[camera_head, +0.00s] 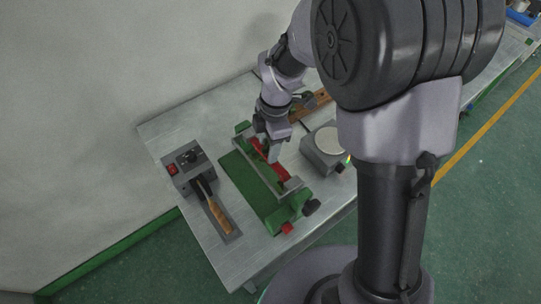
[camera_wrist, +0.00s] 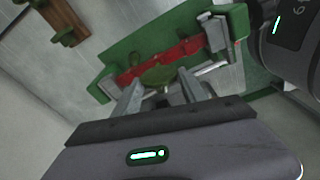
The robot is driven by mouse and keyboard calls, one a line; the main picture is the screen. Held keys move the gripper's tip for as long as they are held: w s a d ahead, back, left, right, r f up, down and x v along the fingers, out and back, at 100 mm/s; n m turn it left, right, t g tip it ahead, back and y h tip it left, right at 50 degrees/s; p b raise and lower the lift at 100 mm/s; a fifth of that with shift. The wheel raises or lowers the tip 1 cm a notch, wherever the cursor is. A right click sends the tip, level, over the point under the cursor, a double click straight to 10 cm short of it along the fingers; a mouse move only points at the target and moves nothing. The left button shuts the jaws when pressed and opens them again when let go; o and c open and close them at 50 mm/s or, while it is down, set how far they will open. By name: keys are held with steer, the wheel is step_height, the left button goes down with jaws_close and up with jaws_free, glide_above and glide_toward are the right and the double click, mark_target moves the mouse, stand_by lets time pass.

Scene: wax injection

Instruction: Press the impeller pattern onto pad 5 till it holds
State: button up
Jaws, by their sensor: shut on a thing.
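My gripper (camera_wrist: 161,84) is shut on the green impeller pattern (camera_wrist: 157,74), which sits between the fingertips in the wrist view. Right behind the pattern is a red bar (camera_wrist: 190,46) held along a green fixture (camera_wrist: 130,45). The pattern overlaps the bar in the picture; I cannot tell if it touches. No pad number can be read, so which pad it faces is unclear. In the head view my gripper (camera_head: 273,154) points down at the red bar (camera_head: 282,171) of the fixture (camera_head: 246,181). The pattern is barely visible there.
Left of the fixture stand a grey control box (camera_head: 188,165) and a wooden-handled tool (camera_head: 218,214). Right of it is a grey unit with a round pale plate (camera_head: 329,141). A brown wooden rack (camera_head: 310,105) lies behind. Grey end brackets and dark knobs stick up from the fixture.

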stand_by(0.4)
steer(key=o, duration=1.4)
steer(key=shift+o, duration=0.5)
steer(key=o, duration=0.5)
steer(key=shift+c, duration=0.2)
step_height(320, 180, up, 7)
steer(key=p, duration=0.6)
steer(key=shift+r, duration=0.1)
